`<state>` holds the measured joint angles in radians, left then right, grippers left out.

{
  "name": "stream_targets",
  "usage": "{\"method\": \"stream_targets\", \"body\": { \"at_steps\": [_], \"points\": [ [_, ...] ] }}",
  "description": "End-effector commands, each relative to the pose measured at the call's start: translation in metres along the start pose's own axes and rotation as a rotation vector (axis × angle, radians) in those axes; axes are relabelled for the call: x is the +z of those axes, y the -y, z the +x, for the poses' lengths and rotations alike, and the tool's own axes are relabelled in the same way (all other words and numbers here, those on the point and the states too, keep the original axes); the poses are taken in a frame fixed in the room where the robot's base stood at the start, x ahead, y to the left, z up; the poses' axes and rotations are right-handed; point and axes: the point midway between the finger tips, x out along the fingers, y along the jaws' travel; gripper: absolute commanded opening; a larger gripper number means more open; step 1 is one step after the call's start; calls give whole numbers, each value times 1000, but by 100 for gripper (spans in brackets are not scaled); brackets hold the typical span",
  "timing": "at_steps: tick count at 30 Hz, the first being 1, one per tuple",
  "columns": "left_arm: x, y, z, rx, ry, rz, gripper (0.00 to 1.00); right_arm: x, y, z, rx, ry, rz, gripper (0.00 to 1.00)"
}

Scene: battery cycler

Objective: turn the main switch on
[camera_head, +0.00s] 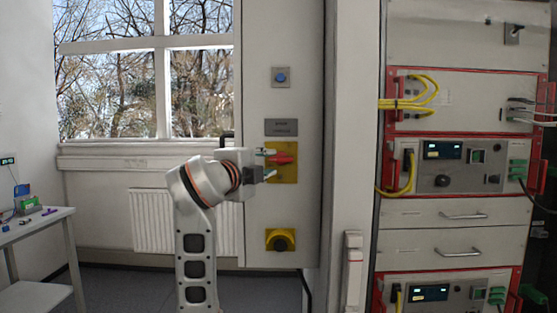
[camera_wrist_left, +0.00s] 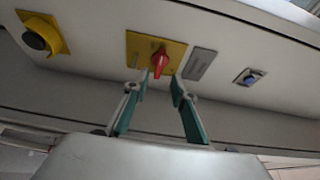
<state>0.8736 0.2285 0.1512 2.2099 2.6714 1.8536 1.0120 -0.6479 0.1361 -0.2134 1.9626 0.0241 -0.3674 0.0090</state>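The main switch is a red rotary handle (camera_head: 282,158) on a square yellow plate (camera_head: 290,177), on the front of a grey cabinet. In the head view the handle lies about horizontal. My left gripper (camera_head: 268,166) is open in front of the plate, coming from the left, and partly covers it. In the left wrist view the red handle (camera_wrist_left: 159,63) shows beyond and roughly between the two spread green-padded fingers (camera_wrist_left: 159,88). The gripper holds nothing. Whether a finger touches the handle I cannot tell. My right gripper is not in view.
A grey label plate (camera_head: 281,127) and a blue button (camera_head: 281,77) are above the switch. A black knob on a yellow base (camera_head: 280,240) is below it. A rack of red-framed instruments (camera_head: 460,165) stands right. A small table (camera_head: 38,222) stands left.

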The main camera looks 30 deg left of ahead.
Motion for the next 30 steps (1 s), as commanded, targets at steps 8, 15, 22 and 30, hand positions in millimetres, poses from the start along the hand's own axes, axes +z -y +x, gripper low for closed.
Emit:
{"method": "stream_targets", "body": {
  "at_steps": [8, 15, 22, 30],
  "points": [
    [0, 0, 43, 3, 1, 3, 26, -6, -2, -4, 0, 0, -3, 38],
    [1, 0, 67, 1, 3, 4, 26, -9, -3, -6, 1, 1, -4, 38],
    [0, -1, 71, 0, 3, 5, 26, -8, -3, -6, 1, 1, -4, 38],
    [0, -1, 70, 1, 3, 5, 0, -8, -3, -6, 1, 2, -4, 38]
  ]
}}
